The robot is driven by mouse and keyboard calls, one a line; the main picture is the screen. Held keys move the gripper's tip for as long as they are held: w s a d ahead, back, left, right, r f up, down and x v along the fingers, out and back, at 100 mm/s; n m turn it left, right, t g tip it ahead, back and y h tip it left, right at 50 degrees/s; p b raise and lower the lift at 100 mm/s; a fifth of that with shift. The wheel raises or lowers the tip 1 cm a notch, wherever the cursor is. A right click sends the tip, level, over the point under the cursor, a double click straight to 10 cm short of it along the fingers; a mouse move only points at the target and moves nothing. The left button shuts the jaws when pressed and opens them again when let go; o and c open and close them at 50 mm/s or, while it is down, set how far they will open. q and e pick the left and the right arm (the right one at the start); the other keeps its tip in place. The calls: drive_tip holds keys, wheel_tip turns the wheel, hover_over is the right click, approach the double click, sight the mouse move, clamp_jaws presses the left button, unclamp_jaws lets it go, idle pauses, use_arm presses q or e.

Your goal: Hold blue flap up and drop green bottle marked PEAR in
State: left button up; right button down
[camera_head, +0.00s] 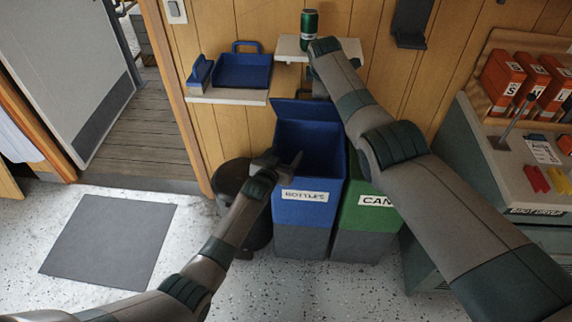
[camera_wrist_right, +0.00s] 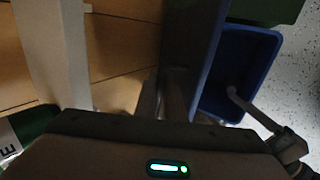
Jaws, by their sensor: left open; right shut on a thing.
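The blue bin (camera_head: 304,212) labelled BOTTLES stands against the wall. Its blue flap (camera_head: 305,110) is raised at the back and the opening shows dark inside. My right gripper (camera_wrist_right: 170,80) is shut at the edge of the dark flap panel (camera_wrist_right: 190,40); in the head view my right arm hides it. My left gripper (camera_head: 287,163) is open and empty at the bin's front left rim. A green can-shaped container (camera_head: 309,25) stands upright on a small white shelf (camera_head: 290,48); its marking is unreadable there. A green thing with a letter E (camera_wrist_right: 25,130) shows in the wrist view.
A green bin (camera_head: 368,222) labelled CAN stands right of the blue bin, and a dark round bin (camera_head: 235,176) left of it. A shelf (camera_head: 228,97) holds a blue tray (camera_head: 241,70). A counter (camera_head: 520,175) with red boxes is at right. Floor is free around the grey mat (camera_head: 110,238).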

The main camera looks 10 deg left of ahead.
use_arm(q)
drive_tip(key=s+a+r, duration=0.2)
drive_tip(key=s+a, duration=0.8)
idle(0.7)
